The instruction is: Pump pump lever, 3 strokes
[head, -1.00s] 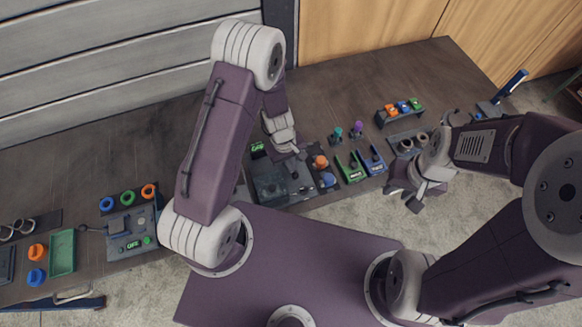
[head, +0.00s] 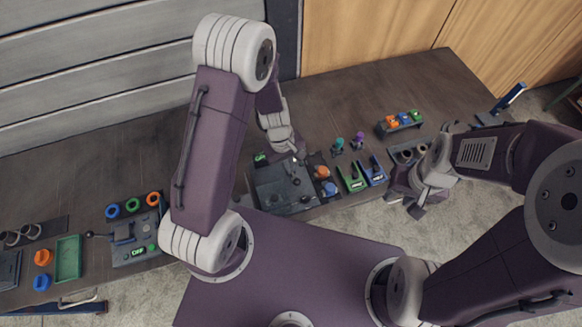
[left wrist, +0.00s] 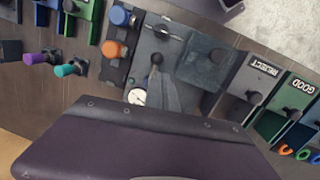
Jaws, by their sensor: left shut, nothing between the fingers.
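A grey panel (head: 268,190) stands on the table in front of my base. In the left wrist view the panel (left wrist: 190,98) carries a black ball-topped lever (left wrist: 156,59), which I take to be the pump lever, and a round white gauge (left wrist: 137,97). My left gripper (head: 299,153) is shut and empty, over the panel's far edge, close to the lever. A grey tapered shape lies beside the ball; I cannot tell whether it is the lever's shaft or a finger. Contact cannot be seen. My right gripper (head: 406,203) looks open and empty, off the table's front edge.
Orange (left wrist: 113,49) and blue (left wrist: 121,16) knobs sit beside the panel. Teal (head: 338,144) and purple (head: 358,141) pegs, a green bin (head: 352,178) and a blue bin (head: 374,173) are to its right.

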